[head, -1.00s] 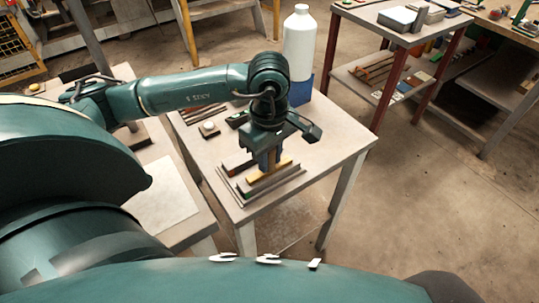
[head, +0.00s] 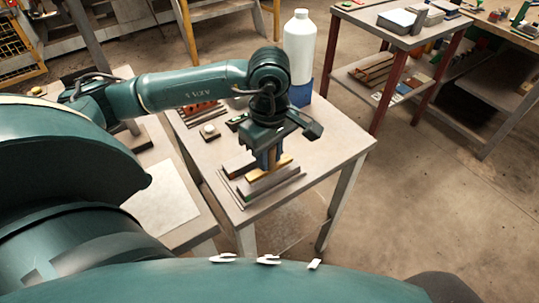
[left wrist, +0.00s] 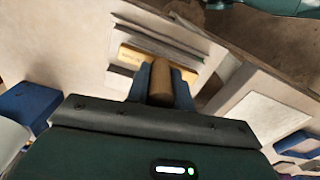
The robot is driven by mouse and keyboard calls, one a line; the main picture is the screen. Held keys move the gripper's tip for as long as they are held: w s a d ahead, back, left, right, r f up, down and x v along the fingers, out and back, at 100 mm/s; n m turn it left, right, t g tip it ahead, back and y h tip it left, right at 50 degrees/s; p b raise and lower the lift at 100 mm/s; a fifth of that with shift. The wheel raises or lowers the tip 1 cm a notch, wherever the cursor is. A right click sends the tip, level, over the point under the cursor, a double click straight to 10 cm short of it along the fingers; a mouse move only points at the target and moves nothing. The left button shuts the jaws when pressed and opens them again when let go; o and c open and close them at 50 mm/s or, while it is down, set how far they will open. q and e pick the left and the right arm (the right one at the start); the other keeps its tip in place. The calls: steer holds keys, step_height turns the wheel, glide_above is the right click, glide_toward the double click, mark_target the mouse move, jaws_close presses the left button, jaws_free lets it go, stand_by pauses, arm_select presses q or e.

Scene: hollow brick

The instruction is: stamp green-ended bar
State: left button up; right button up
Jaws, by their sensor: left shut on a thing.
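My left gripper (head: 268,160) points down over the near part of the small table. It is shut on the round wooden handle (left wrist: 160,82) of what looks like a stamp. A yellow block (head: 257,174) lies right below the fingers, seemingly the stamp's base; it also shows in the left wrist view (left wrist: 138,55). Below and beside it are a brown bar (head: 238,164) and a dark bar (head: 275,187) with a green end (head: 243,195) at its near left. I cannot tell whether the yellow block touches a bar. My right gripper is not in view.
A white bottle (head: 300,47) stands by a blue block (head: 301,94) at the table's back. A small pad with a pale knob (head: 209,131) and a rack of brown bars (head: 197,112) lie at the back left. The table's right side (head: 330,145) is clear.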

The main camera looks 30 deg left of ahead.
arm_select(q)
steer(key=shift+r+p, duration=1.2)
steer(key=shift+r, duration=1.4)
steer(key=shift+w, duration=0.1)
